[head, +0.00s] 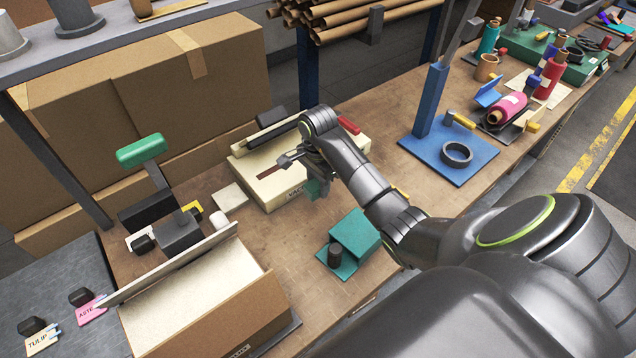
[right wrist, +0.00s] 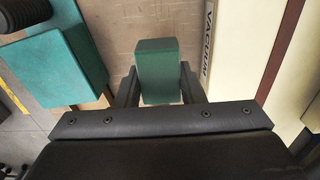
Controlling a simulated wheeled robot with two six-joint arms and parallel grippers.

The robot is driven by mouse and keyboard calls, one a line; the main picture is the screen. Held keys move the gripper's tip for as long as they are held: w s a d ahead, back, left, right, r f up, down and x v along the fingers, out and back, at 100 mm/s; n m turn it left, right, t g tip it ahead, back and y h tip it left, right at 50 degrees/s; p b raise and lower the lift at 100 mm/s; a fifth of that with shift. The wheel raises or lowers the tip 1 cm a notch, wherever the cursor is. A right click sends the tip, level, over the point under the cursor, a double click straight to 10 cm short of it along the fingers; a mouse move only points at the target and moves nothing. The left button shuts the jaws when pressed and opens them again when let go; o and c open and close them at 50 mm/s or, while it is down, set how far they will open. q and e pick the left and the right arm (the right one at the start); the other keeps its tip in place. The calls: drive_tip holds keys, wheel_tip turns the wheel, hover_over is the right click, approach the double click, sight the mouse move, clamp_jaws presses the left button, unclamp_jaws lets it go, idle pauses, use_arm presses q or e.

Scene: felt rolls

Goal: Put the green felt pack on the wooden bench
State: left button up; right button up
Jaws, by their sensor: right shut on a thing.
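The green felt pack (right wrist: 156,75) is a dark green block held between the two fingers of my right gripper (right wrist: 157,92). In the head view only a bit of the pack (head: 313,190) shows beneath my right gripper (head: 310,180). The pack is over the wooden bench (head: 265,250), beside the cream vacuum sealer's front edge. I cannot tell whether its underside touches the bench. The bench also shows behind the pack in the right wrist view (right wrist: 125,20). My left gripper is not in view.
The cream vacuum sealer (head: 270,194) lies behind the gripper. A teal block on a base (head: 355,235) stands nearer me. A sealer with a green handle (head: 140,150) and an open carton (head: 215,310) are at left; a blue stand (head: 450,155) is at right. Bare bench lies between.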

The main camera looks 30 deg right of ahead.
drive_tip(key=shift+f+b, duration=2.75)
drive_tip(key=shift+f, duration=0.3)
drive_tip(key=shift+f+b, duration=0.45)
drive_tip(key=o, duration=1.3)
drive_tip(key=shift+c, duration=0.2)
drive_tip(key=shift+r, duration=0.55)
wheel_tip(320, 180, up, 5)
drive_tip(key=shift+p, duration=1.05)
wheel_tip(320, 180, up, 11)
drive_tip(key=p, duration=1.1)
hover_over(318, 207)
drive_tip(key=shift+r, duration=0.15)
